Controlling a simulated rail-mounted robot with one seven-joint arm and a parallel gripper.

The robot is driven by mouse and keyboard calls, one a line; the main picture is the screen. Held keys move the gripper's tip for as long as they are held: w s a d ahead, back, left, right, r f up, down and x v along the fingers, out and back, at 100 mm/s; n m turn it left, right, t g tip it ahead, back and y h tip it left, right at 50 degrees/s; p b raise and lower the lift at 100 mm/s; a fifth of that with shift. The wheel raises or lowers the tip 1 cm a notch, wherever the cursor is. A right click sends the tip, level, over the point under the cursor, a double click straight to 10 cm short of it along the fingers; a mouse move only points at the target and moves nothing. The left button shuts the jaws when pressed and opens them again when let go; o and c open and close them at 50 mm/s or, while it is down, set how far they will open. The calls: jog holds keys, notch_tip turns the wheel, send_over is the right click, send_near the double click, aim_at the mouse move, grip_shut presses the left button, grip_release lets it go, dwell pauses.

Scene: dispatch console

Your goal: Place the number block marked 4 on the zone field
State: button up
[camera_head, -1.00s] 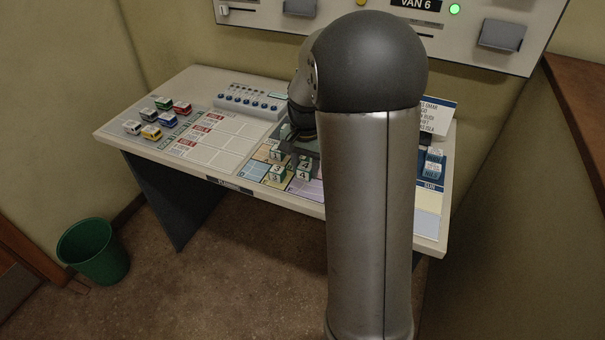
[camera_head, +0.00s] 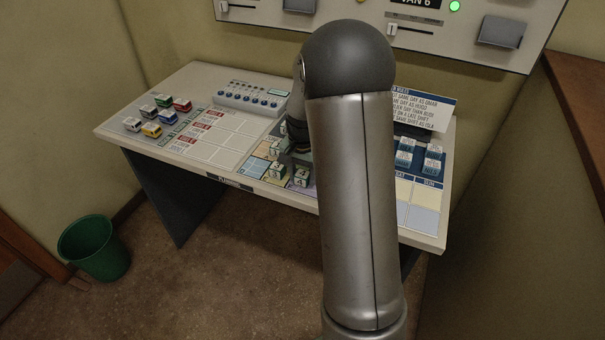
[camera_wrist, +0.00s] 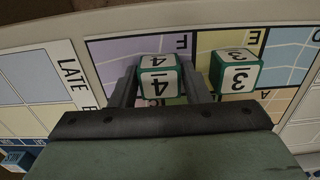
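The number block marked 4 (camera_wrist: 160,84) is a green and white cube between my gripper's two fingers in the wrist view. It appears over the purple area lettered F on the coloured zone field (camera_wrist: 112,52); whether it touches the surface is hard to tell. My gripper is partly hidden by my arm in the head view.
A block marked 3 (camera_wrist: 236,72) stands close beside the right finger, near the letter E. Toy vans (camera_head: 152,130) are at the desk's left. A button box (camera_head: 247,98) stands behind. Blue-based blocks (camera_head: 432,160) and a clue card (camera_head: 424,105) are at the right.

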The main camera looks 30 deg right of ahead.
aim_at(302, 174)
jog(key=shift+o, duration=0.8)
jog(key=shift+r, duration=0.1)
jog(key=shift+r, duration=0.25)
notch_tip(302, 174, up, 11)
jog(key=s+a+f+n, duration=0.1)
jog(key=s+a+n, duration=0.4)
jog(key=s, duration=0.7)
jog(key=s+a+n, duration=0.5)
jog(key=s+a, duration=0.5)
jog(key=s, duration=0.2)
jog(key=shift+s+f, duration=0.2)
jog(key=shift+f, duration=0.15)
